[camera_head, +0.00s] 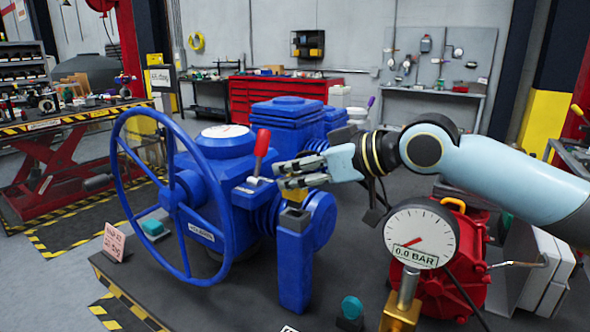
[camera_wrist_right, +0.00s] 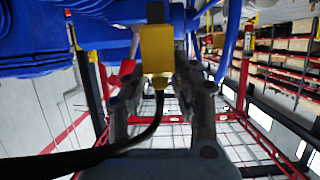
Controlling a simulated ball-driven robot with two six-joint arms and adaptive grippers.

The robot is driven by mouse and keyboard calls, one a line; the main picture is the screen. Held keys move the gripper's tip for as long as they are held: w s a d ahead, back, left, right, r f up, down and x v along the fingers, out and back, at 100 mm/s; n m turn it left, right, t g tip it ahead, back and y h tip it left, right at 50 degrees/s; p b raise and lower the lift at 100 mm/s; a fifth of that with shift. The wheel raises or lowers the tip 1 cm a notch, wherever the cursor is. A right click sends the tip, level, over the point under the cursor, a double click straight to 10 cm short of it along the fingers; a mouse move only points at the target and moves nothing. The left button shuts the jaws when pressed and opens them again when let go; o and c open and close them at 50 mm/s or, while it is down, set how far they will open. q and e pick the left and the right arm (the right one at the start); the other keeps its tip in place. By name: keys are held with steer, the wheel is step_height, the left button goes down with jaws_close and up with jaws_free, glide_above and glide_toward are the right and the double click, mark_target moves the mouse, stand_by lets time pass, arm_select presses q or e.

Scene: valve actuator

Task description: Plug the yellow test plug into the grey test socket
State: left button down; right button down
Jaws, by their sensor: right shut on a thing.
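The yellow test plug (camera_wrist_right: 157,48) is a yellow block with a black cable running down from it in the right wrist view. My right gripper (camera_wrist_right: 158,78) is shut on it, one finger on each side. In the head view my right gripper (camera_head: 282,176) is beside the blue actuator (camera_head: 230,190), near the red-handled lever. A small yellow part of the plug (camera_head: 293,195) shows just below the fingers there. I cannot make out the grey test socket, nor tell whether the plug touches it. My left gripper is not in view.
A large blue handwheel (camera_head: 178,205) stands at the left of the actuator. A red lever (camera_head: 262,142) rises close to the fingers. A pressure gauge (camera_head: 421,238) reading 0.0 BAR and a red machine (camera_head: 455,280) stand at right. A pink sign (camera_head: 114,241) stands at left.

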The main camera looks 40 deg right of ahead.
steer(key=shift+f+b, duration=1)
steer(key=shift+f, duration=0.45)
steer(key=c, duration=1)
jaws_free()
step_height(320, 180, up, 10)
